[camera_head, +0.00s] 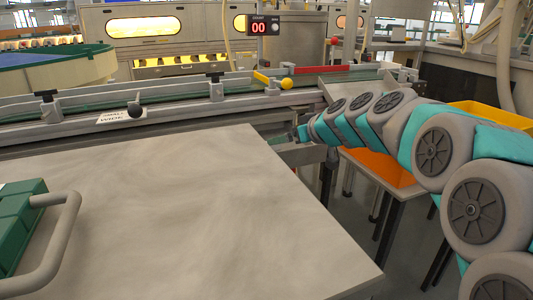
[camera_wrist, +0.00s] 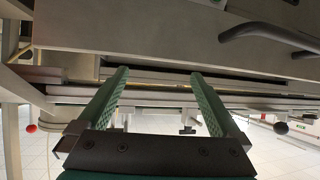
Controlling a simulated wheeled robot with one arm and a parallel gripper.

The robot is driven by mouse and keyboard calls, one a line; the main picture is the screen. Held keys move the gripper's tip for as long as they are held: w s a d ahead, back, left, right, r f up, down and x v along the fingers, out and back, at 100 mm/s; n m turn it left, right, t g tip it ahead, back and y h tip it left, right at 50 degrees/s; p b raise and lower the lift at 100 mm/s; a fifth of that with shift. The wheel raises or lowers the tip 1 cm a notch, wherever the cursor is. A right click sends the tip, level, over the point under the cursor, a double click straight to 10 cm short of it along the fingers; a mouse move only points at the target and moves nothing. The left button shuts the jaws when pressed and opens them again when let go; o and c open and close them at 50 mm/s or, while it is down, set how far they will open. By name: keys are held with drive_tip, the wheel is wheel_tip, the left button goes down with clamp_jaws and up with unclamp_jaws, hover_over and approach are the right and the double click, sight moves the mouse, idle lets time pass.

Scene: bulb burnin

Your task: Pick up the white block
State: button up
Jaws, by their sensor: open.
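I see no white block in either view. My gripper (camera_wrist: 158,75) is open in the wrist view, with two green ribbed fingers apart and nothing between them. In the head view my arm reaches in from the right, and its small end (camera_head: 303,133) is beside the far right part of the grey table, near the conveyor. The fingers are too small to make out there.
The grey table top (camera_head: 190,210) is mostly bare. A green case (camera_head: 20,225) with a grey handle (camera_head: 60,235) is at lower left. A railed conveyor (camera_head: 180,105) runs behind the table. An orange bin (camera_head: 385,168) is beyond my arm. A counter (camera_head: 263,25) reads 00.

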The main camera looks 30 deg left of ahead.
drive_tip(key=shift+w+a+f, duration=0.25)
drive_tip(key=shift+w+a, duration=0.05)
drive_tip(key=shift+a, duration=0.3)
drive_tip(key=shift+s+x, duration=0.15)
drive_tip(key=shift+x, duration=1.45)
drive_tip(key=shift+s+x, duration=0.15)
drive_tip(key=shift+x, duration=1.45)
drive_tip(key=shift+f, duration=0.2)
drive_tip(key=shift+c, duration=0.4)
drive_tip(key=c, duration=1.2)
drive_tip(key=shift+o, duration=0.2)
drive_tip(key=shift+r, duration=0.1)
